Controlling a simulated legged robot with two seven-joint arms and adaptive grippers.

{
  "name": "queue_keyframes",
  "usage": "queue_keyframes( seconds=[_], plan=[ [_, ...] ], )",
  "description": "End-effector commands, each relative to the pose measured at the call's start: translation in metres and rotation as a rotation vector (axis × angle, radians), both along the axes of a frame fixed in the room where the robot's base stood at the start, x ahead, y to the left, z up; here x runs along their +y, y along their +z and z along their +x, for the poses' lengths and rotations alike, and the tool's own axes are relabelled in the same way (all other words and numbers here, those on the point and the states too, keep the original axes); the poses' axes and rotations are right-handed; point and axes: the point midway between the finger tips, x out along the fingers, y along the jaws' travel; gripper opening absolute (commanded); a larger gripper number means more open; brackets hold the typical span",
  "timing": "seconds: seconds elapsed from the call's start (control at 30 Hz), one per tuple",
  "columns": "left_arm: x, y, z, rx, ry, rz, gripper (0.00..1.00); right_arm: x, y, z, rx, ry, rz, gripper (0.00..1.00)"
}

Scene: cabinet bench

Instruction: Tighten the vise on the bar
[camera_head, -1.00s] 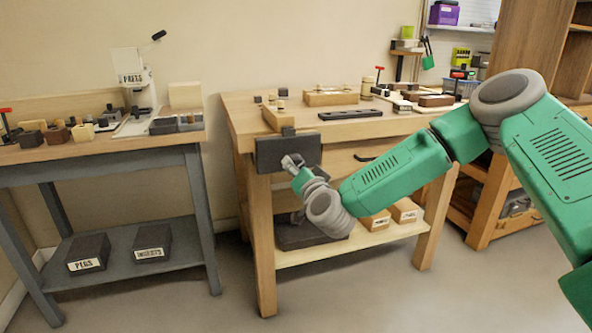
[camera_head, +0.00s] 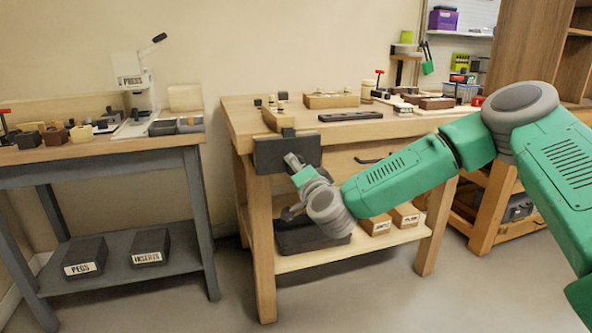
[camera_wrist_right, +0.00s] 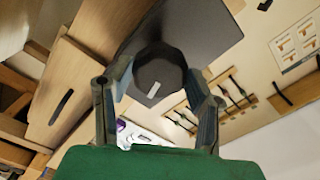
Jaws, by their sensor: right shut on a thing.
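The vise (camera_head: 272,152) shows as a dark front jaw plate at the left front corner of the wooden bench. My right gripper (camera_head: 291,159) is in front of this plate. In the right wrist view, the two fingers (camera_wrist_right: 160,78) of my right gripper stand on either side of a dark round hub (camera_wrist_right: 158,66) with a pale mark, and are shut on it. The dark jaw plate (camera_wrist_right: 205,30) lies behind the hub. A wooden block (camera_head: 274,120) sits behind the jaw. I cannot clearly tell the bar or whether the jaws touch it. My left gripper is not in view.
A flat dark slotted piece (camera_head: 350,116) lies on the bench top, with several small parts behind it. Boxes and a dark tray (camera_head: 300,236) rest on the lower shelf. A grey bench (camera_head: 100,150) with a press stands at left, across a floor gap.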

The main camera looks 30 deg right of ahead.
Motion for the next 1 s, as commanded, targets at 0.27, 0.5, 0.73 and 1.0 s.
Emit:
queue_keyframes(
  seconds=[0.27, 0.5, 0.73, 1.0],
  plan=[
    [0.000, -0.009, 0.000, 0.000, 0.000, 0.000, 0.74, -0.002, -0.008, -0.001, -0.008, -0.004, 0.083, 0.20],
    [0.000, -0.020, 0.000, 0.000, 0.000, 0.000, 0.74, -0.002, -0.008, 0.000, -0.043, -0.003, 0.226, 0.20],
    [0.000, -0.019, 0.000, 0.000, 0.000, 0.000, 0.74, -0.002, -0.006, 0.000, -0.069, -0.005, 0.341, 0.20],
    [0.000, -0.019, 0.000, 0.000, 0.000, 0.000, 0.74, -0.002, -0.005, 0.000, -0.072, -0.004, 0.339, 0.63]
  ],
)
